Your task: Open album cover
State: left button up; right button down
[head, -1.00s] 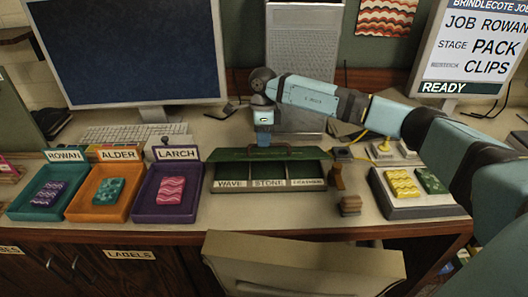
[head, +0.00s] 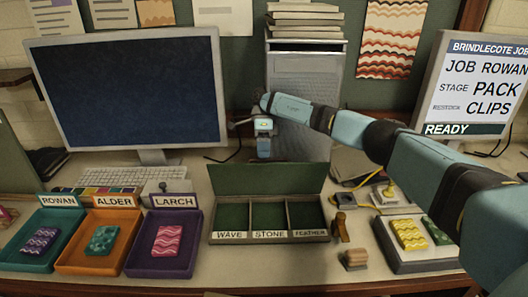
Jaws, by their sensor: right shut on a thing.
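The album (head: 270,238) is a shallow box on the desk with three green-lined compartments labelled WAVE, STONE and FEATHER. Its green cover (head: 266,180) stands raised along the back edge, and all three compartments show, empty. My right gripper (head: 264,154) is at the middle of the cover's top edge, shut on the cover; its fingertips are small and partly hidden. My left gripper is out of view.
Left of the album stand trays labelled ROWAN (head: 20,262), ALDER (head: 75,262) and LARCH (head: 140,262), each with a patterned piece. A wooden stamp (head: 340,228), a small block (head: 353,258) and a grey tray (head: 405,265) with yellow and green pieces are at right.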

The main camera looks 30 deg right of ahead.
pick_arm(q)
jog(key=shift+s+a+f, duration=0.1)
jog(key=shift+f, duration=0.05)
pick_arm(e)
jog(key=shift+w+d+f+g, duration=0.1)
jog(key=shift+w+f+g, duration=0.05)
jog(key=shift+f, duration=0.3)
jog(key=shift+w+d+f+g, duration=0.1)
jog(key=shift+w+f+g, duration=0.05)
jog(key=shift+f, duration=0.3)
jog(key=c, duration=1.5)
grip_release()
jog(key=shift+f, duration=0.1)
jog(key=o, duration=0.3)
jog(key=shift+w+d+f, duration=0.1)
jog(key=shift+w+f, duration=0.05)
jog(key=shift+w, duration=0.05)
pick_arm(q)
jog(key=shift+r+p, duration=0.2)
jog(key=shift+p, duration=0.1)
pick_arm(e)
jog(key=shift+o, duration=0.2)
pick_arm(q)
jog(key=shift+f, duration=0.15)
